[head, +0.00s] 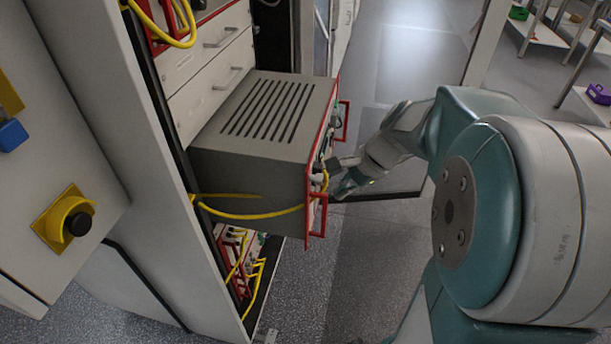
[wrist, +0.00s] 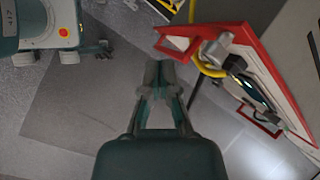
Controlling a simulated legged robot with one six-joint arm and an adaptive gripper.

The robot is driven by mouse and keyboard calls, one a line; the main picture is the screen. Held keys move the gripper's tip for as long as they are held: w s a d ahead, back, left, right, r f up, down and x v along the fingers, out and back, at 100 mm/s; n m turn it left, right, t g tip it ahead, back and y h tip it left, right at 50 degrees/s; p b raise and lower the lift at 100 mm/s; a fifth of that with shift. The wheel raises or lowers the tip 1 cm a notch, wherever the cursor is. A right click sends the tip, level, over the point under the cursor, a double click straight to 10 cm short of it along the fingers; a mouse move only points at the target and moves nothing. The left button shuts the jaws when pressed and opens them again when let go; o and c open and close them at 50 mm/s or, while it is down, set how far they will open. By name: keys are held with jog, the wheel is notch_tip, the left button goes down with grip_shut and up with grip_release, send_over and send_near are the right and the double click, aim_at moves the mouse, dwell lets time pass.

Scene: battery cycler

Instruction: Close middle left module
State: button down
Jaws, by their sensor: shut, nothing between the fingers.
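The module (head: 265,125) is a grey box with a slotted top and a red-edged front. It sticks well out of the cabinet rack in the head view. Red handles stand on its front, and a yellow cable runs from the front back to the rack. In the wrist view its red front frame (wrist: 262,45) is at the upper right. My gripper (head: 345,178) is just in front of the module's front face, near the lower red handle. In the wrist view my gripper (wrist: 160,72) is shut and empty, left of the front. Whether it touches the module I cannot tell.
The cabinet side (head: 95,80) is at the left, with a yellow and black knob (head: 68,217). A lower red-framed module (head: 235,255) with yellow cables sits in the rack. A glass door (head: 400,90) stands open behind. Shelves (head: 565,40) are at the far right.

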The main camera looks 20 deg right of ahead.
aim_at(312, 202)
jog(key=w+d+f+m+t+y, duration=0.2)
jog(key=w+d+f+m, duration=0.2)
jog(key=d+f+m, duration=0.45)
jog(key=w+a+f, duration=0.1)
jog(key=w+a, duration=0.1)
jog(key=w+a+f, duration=0.2)
jog(key=a, duration=0.1)
jog(key=w+a+f, duration=0.2)
jog(key=shift+a+f, duration=0.15)
jog(key=shift+a, duration=0.05)
jog(key=shift+w+a, duration=0.2)
jog(key=shift+a, duration=0.1)
jog(key=w+a, duration=0.5)
jog(key=a, duration=0.3)
jog(key=w+a, duration=0.6)
jog(key=a, duration=0.2)
jog(key=w+a, duration=0.5)
jog(key=a, duration=0.3)
jog(key=shift+w+a, duration=0.3)
